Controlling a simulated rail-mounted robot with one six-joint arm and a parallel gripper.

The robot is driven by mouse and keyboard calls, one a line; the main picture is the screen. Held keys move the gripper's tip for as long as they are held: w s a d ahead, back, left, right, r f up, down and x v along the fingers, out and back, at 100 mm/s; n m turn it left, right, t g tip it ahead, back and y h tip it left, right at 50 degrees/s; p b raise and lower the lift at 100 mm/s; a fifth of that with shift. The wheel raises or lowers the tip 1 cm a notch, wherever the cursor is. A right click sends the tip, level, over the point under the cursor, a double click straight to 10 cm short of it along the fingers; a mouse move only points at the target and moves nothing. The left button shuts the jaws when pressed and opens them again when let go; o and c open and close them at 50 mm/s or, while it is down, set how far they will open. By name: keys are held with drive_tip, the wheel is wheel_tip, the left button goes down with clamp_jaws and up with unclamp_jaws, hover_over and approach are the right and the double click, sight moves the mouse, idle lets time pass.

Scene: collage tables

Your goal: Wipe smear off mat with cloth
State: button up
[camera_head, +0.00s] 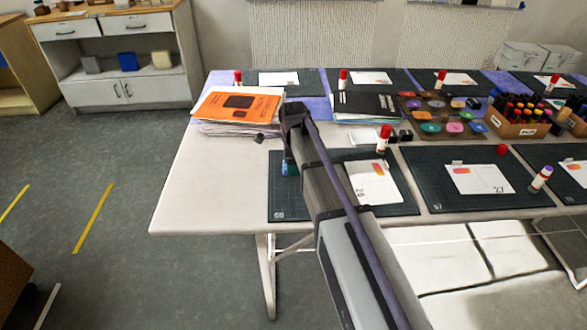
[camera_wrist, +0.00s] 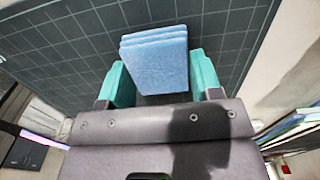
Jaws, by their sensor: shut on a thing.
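My gripper (camera_wrist: 160,82) has teal fingers on both sides of a folded light-blue cloth (camera_wrist: 155,56) and is shut on it. In the wrist view the cloth is over the dark gridded mat (camera_wrist: 70,45); I cannot tell whether it touches. In the head view my gripper (camera_head: 290,168) is over the left part of the front-left mat (camera_head: 300,208). My arm covers the middle of that mat. I cannot make out a smear on the visible part of the mat.
Another mat (camera_head: 440,192) lies to the right. The white table (camera_head: 205,190) is bare on the left.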

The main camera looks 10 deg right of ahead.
drive_tip(key=shift+w+d, duration=0.1)
drive_tip(key=shift+w, duration=0.25)
drive_tip(key=shift+s, duration=0.1)
drive_tip(key=shift+r, duration=0.1)
wheel_tip(320, 180, up, 6)
drive_tip(key=p, duration=0.6)
wheel_tip(320, 180, up, 3)
drive_tip(key=p, duration=0.3)
